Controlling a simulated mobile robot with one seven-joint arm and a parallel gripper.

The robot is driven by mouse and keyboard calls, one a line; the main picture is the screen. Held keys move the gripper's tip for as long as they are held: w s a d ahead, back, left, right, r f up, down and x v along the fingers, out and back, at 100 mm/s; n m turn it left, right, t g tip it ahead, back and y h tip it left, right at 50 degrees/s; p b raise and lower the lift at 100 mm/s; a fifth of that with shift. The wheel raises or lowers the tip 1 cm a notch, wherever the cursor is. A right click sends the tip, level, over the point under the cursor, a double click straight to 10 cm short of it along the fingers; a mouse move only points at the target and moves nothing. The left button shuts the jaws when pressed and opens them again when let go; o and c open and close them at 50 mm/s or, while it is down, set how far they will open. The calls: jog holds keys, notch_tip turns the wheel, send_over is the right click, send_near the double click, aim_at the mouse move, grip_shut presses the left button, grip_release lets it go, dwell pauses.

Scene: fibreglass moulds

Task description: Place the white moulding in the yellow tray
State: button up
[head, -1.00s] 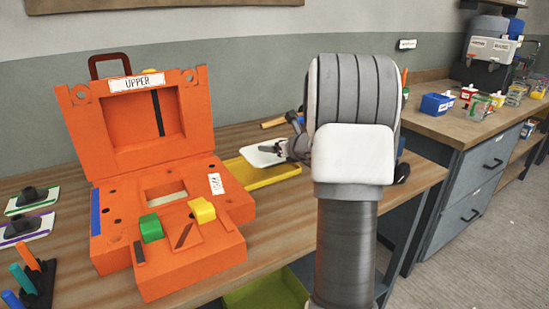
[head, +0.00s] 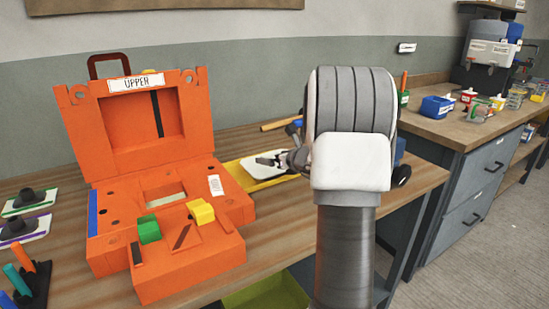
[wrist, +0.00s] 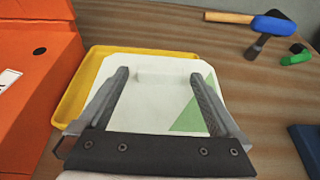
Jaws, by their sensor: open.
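The white moulding (wrist: 150,105) is a pale plate with a low raised bar and a green triangle on its right part. In the wrist view it lies over the yellow tray (wrist: 72,95), whose rim shows at the left and far sides; the tray's right rim is hidden. In the head view the moulding (head: 257,165) looks low against the tray (head: 238,172), partly hidden by my gripper (head: 272,160). I cannot tell whether it rests flat. My gripper (wrist: 158,75) is open, its two fingers spread above the moulding.
An orange mould box (head: 150,205) marked UPPER stands open close left of the tray. A hammer with a blue head (wrist: 272,27) and a green piece (wrist: 296,58) lie beyond. A dark blue object (wrist: 305,145) is at the right. Bare wood separates them from the tray.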

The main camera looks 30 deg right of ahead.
jog(key=shift+r, duration=0.3)
jog(key=p+v, duration=0.2)
jog(key=v, duration=0.9)
jog(key=shift+s, duration=0.45)
jog(key=shift+a, duration=0.1)
